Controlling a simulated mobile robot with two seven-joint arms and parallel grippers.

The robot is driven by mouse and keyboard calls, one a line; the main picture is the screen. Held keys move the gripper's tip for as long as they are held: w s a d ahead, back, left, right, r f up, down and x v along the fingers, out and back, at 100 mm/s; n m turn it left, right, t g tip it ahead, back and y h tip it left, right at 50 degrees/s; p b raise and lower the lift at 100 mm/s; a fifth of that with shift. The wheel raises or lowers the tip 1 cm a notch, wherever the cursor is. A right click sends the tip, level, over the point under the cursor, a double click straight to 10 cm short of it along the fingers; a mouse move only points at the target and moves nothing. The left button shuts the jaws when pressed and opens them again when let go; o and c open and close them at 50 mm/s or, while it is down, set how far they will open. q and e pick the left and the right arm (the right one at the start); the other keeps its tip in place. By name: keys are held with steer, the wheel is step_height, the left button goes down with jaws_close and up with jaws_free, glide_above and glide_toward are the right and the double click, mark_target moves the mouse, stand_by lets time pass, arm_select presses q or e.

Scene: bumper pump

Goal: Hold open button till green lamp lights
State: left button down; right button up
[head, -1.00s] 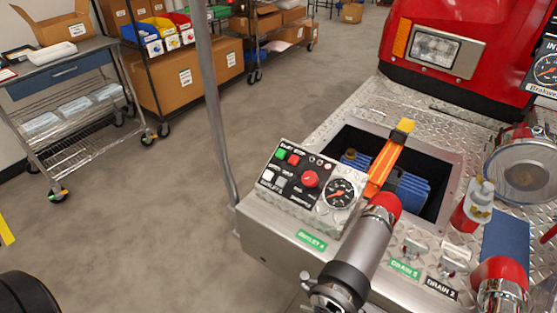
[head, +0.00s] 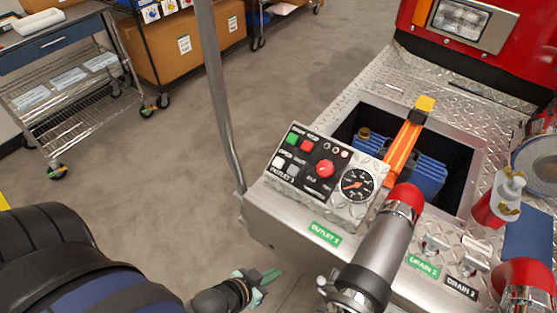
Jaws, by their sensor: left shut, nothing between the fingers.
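The control panel (head: 312,170) sits on the bumper corner. My left gripper (head: 268,275) is low in the picture, shut and empty, with pale green fingers. It is below and left of the panel, apart from it. My right gripper is not in view.
A grey outlet pipe with a red end (head: 405,197) rises just right of the panel. An orange strap (head: 403,146) crosses an open bin behind it. A grey upright pole (head: 212,80) stands left of the panel. The floor (head: 170,170) to the left is clear.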

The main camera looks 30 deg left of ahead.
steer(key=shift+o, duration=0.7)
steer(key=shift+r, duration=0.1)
arm_select(q)
steer(key=m+t+y+p, duration=0.2)
steer(key=m+y+p, duration=0.15)
steer(key=m, duration=0.65)
glide_toward(279, 163)
steer(key=s+d+f, duration=0.4)
steer(key=d+f, duration=0.2)
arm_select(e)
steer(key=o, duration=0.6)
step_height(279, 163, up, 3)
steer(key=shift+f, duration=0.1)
arm_select(q)
steer(key=w+a+r+m+y, duration=0.2)
steer(key=a+r, duration=0.1)
steer(key=r, duration=0.2)
steer(key=w+a+r+m+t+y+p, duration=0.1)
steer(key=w+a+r+m+y, duration=0.2)
steer(key=r, duration=0.3)
steer(key=shift+a+r+m, duration=0.25)
steer(key=shift+a+m, duration=0.05)
steer(key=shift+a, duration=0.1)
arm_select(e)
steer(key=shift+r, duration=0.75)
